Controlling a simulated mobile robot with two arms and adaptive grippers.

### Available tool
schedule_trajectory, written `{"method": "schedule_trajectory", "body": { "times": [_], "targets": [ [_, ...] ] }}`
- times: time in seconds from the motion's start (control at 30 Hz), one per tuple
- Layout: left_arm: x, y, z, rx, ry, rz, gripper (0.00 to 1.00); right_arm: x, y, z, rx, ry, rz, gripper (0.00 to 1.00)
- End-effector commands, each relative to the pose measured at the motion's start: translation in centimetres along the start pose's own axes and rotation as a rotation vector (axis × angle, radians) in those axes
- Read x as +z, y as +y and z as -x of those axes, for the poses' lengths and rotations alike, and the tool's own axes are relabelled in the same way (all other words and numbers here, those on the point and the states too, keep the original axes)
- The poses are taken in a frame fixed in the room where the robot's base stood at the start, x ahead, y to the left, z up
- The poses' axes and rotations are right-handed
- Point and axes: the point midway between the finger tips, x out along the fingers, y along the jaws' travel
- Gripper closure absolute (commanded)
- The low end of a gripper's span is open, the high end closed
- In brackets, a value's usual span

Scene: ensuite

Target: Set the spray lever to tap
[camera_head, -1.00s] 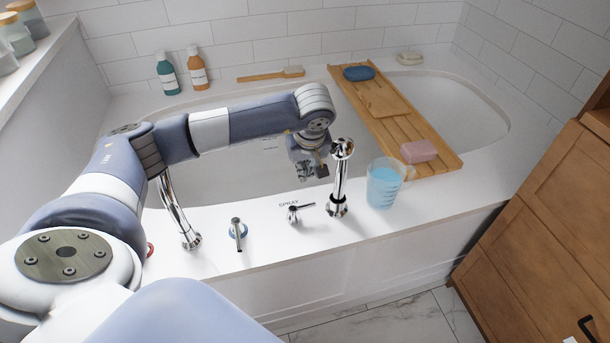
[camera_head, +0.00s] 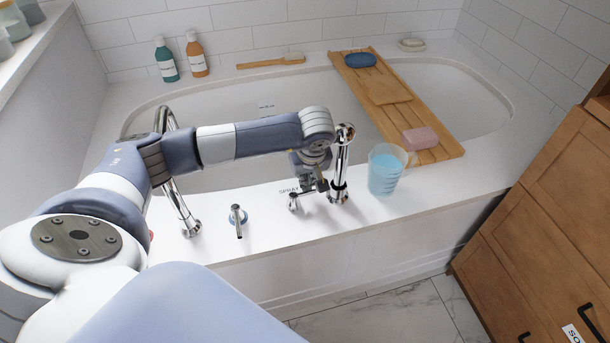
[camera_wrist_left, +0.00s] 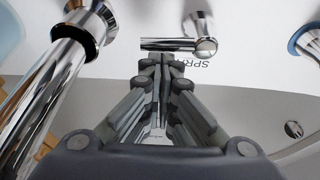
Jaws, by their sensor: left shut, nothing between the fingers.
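The chrome spray lever (camera_head: 294,203) stands on the tub's front ledge, its handle pointing right toward the hand-shower post. In the left wrist view the lever's handle (camera_wrist_left: 172,44) runs sideways just beyond my fingertips. The "SPRAY" lettering (camera_head: 288,190) is behind the lever and partly covered; no "tap" label is readable. My left gripper (camera_head: 314,186) is shut and empty, low beside the handle on its tub side. In the left wrist view its closed fingertips (camera_wrist_left: 161,62) lie very near the handle; I cannot tell whether they touch. My right gripper is not in view.
The hand-shower post (camera_head: 341,165) stands close right of my gripper. A jug of blue liquid (camera_head: 384,174) stands further right. A blue-ringed lever (camera_head: 237,217) and the curved spout (camera_head: 178,205) are left. A wooden bath tray (camera_head: 437,148) spans the tub.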

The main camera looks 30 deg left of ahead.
Motion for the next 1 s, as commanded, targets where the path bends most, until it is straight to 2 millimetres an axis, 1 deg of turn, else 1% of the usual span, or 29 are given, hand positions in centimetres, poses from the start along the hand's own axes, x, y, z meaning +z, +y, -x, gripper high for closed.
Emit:
{"method": "schedule_trajectory", "body": {
  "times": [0.37, 0.57, 1.0],
  "targets": [
    [0.1, 0.1, 0.0, 0.011, 0.0, -0.033, 1.0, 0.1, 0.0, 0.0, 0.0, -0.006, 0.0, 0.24],
    [0.2, 0.2, 0.1, 0.02, 0.0, -0.063, 1.0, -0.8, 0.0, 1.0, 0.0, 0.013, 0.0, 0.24],
    [0.7, 0.4, 0.1, 0.05, 0.0, -0.158, 1.0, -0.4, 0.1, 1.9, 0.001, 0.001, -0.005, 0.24]
  ]
}}
